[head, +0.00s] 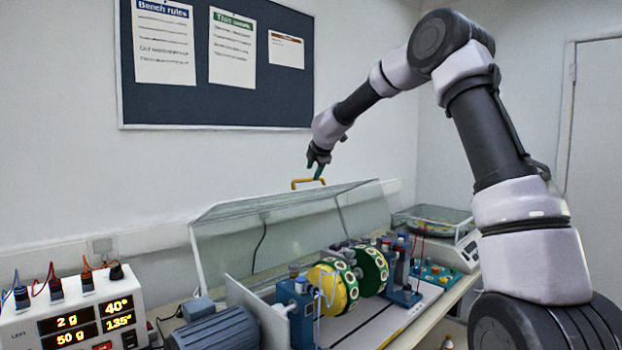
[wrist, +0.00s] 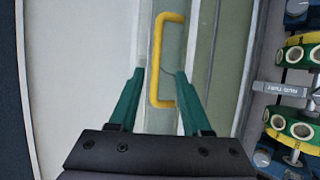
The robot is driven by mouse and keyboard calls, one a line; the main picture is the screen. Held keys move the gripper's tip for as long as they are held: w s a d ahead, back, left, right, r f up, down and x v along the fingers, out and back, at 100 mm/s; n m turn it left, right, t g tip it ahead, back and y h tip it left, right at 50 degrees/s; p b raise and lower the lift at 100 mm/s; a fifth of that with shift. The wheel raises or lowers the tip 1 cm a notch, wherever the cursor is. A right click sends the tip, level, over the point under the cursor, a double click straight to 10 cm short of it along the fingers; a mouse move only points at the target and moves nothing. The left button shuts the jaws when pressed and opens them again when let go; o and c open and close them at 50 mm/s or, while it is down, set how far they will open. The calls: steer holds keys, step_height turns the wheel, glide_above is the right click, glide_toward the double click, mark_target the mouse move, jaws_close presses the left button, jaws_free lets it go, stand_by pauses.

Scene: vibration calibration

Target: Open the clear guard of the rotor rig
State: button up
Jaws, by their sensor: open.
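The clear guard (head: 225,245) of the rotor rig stands raised and leaning at the back of the rig, its edge with the yellow handle (head: 308,183) uppermost. The rotor (head: 335,285), with yellow and green discs, is uncovered in front of it. My gripper (head: 318,173) is at the handle, above the guard's top edge. In the wrist view the two green fingers of my gripper (wrist: 160,73) are apart, and the lower part of the yellow handle (wrist: 157,60) shows between them. Whether a finger touches the handle I cannot tell.
A readout box (head: 70,318) with red and yellow displays stands at the left. A grey-blue motor (head: 215,332) is at the rig's front left. A balance (head: 440,238) with a clear cover stands at the right. The wall behind carries a notice board (head: 205,105).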

steer(key=v, duration=0.3)
steer(key=shift+s+r, duration=0.15)
steer(key=shift+s, duration=0.2)
steer(key=s+d+r+n+t+y, duration=0.1)
steer(key=s+r+n+y, duration=0.1)
steer(key=s+r+n, duration=0.75)
steer(key=s+d+r+n+t+y, duration=0.15)
steer(key=s+r+n, duration=0.4)
steer(key=n, duration=0.75)
steer(key=s+d+f+n+g+h, duration=0.1)
steer(key=s+d+f+n+g, duration=0.1)
steer(key=s+d+f+n, duration=0.2)
steer(key=s+d+f+n+g+h, duration=0.1)
steer(key=s+d+f+n, duration=0.3)
steer(key=s+n, duration=0.6)
steer(key=s+d+f+n+g+h, duration=0.1)
steer(key=s+f+n, duration=0.6)
steer(key=s, duration=1)
steer(key=d+n+g, duration=0.1)
steer(key=d, duration=0.1)
steer(key=shift+s+d+f+g, duration=0.2)
steer(key=shift+d+f+g, duration=0.05)
steer(key=shift+d+g, duration=0.15)
steer(key=shift+a, duration=0.15)
